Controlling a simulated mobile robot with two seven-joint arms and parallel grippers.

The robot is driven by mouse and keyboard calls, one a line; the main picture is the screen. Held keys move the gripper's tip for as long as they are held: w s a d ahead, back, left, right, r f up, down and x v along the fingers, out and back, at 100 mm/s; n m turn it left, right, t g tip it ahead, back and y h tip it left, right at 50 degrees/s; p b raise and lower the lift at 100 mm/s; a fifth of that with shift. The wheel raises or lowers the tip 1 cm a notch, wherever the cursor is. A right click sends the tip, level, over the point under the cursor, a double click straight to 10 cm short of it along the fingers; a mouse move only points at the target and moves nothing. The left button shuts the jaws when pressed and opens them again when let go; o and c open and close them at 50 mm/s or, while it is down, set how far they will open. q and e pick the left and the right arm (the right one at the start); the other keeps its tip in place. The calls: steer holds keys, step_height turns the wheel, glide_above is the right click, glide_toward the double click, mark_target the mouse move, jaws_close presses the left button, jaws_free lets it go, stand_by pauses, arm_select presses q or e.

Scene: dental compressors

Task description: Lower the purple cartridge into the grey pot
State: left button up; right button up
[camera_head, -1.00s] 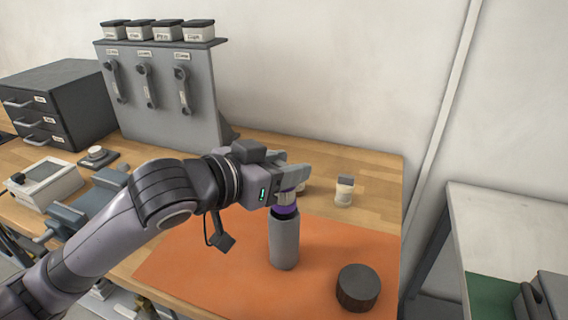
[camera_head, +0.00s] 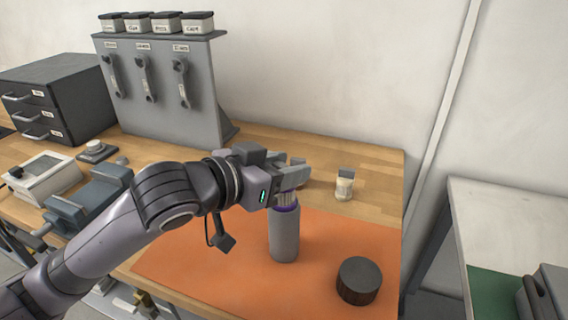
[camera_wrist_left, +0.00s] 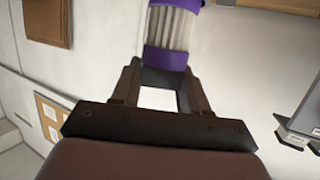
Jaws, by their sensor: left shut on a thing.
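The purple cartridge (camera_head: 288,198), with a pale pleated body and purple end bands, stands upright at the mouth of the grey pot (camera_head: 284,238). Its lower purple band is at the pot's rim, and its lower end looks to be just inside; the inside is hidden. My left gripper (camera_head: 292,183) is shut on the cartridge's upper part, right above the pot. In the left wrist view the cartridge (camera_wrist_left: 174,30) stretches away from the fingers, with a purple band close to them. The pot does not show there. My right gripper is not in view.
The pot stands on an orange mat (camera_head: 210,275). A dark round block (camera_head: 358,281) is to its right, and a small cream jar (camera_head: 344,188) is behind. A grey rack (camera_head: 165,90), a drawer unit (camera_head: 60,100) and a blue-grey vise (camera_head: 88,205) stand to the left.

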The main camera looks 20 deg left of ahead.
arm_select(q)
steer(key=shift+f+b, duration=1.2)
steer(key=shift+f, duration=1.05)
steer(key=shift+f, duration=0.1)
steer(key=o, duration=1.2)
steer(key=shift+c, duration=0.2)
steer(key=shift+s, duration=0.15)
steer(key=p+v, duration=0.6)
steer(key=v, duration=0.1)
